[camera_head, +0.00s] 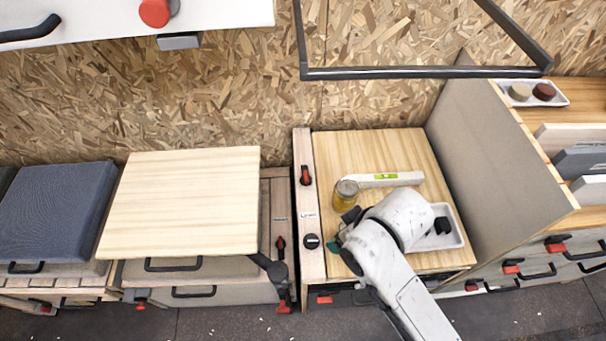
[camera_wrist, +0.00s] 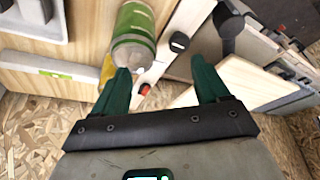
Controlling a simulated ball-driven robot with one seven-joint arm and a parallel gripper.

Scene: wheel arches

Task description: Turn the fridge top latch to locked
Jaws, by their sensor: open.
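My gripper (camera_wrist: 158,80) is open, with its green fingers apart and nothing held between them. In the head view it is mostly hidden under my white arm, with a green part (camera_head: 335,247) showing beside the pale upright strip. On that strip are a red-and-black latch (camera_head: 306,175) towards the wall and a round black knob (camera_head: 312,241) nearer the front. The wrist view shows the red latch (camera_wrist: 145,89) between the fingertips and the black knob (camera_wrist: 180,42) beyond. I cannot tell for sure which is the fridge top latch; the labels are too small to read.
A yellow jar (camera_head: 346,195), a pale level-like bar (camera_head: 385,180) and a white tray (camera_head: 456,240) stand on the wooden counter. A green-labelled bottle (camera_wrist: 133,40) is close to the left finger. Another black latch (camera_head: 281,243) is left of the strip. A dark frame (camera_head: 425,72) hangs above.

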